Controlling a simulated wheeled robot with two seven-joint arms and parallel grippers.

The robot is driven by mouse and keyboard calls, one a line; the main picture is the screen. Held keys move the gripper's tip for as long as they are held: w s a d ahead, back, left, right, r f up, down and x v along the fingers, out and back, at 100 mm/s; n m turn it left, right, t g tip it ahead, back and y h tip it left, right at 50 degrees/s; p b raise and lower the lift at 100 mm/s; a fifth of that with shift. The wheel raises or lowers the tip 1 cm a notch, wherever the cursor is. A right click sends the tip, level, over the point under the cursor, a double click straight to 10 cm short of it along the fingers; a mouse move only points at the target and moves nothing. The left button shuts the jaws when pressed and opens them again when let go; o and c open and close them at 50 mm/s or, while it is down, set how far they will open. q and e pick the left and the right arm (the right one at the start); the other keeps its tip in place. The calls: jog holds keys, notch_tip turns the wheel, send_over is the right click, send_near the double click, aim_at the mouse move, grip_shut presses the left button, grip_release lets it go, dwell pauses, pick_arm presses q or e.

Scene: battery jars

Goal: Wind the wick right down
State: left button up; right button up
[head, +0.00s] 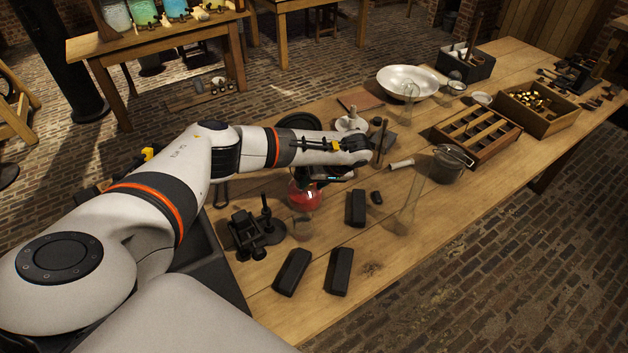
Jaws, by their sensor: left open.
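A small lamp with a round glass body of red liquid (304,196) stands on the wooden bench, below my left forearm. Its upper part is mostly hidden by my arm and hand. The wick and its winding knob cannot be made out. My left gripper (312,179) is folded back under my wrist, at the top of the lamp. It is open; whether its fingers touch the lamp cannot be told. My right gripper is not in view.
Black blocks (292,271) lie in front of the lamp, and a black stand (267,228) is to its left. A clear glass flask (407,215) and a metal pot (449,164) stand to the right. A white bowl (407,82) is farther back. The front right bench is clear.

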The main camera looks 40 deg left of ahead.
pick_arm(q)
jog(key=shift+f, duration=0.1)
grip_shut()
jog(key=shift+s+a+t+h, duration=0.15)
jog(key=shift+a+t+h, duration=0.1)
jog(key=shift+t+h, duration=0.2)
jog(key=shift+s+n+t, duration=0.1)
jog(key=shift+n+t, duration=0.2)
jog(key=shift+t, duration=0.15)
jog(key=shift+s+a+f+t+h+b, duration=0.1)
jog(key=shift+s+a+t+h+b, duration=0.05)
jog(key=shift+t+h+b, duration=0.5)
jog(key=shift+t+h, duration=0.25)
jog(key=shift+h, duration=0.05)
jog(key=shift+r+n, duration=0.2)
jog(key=shift+n, duration=0.1)
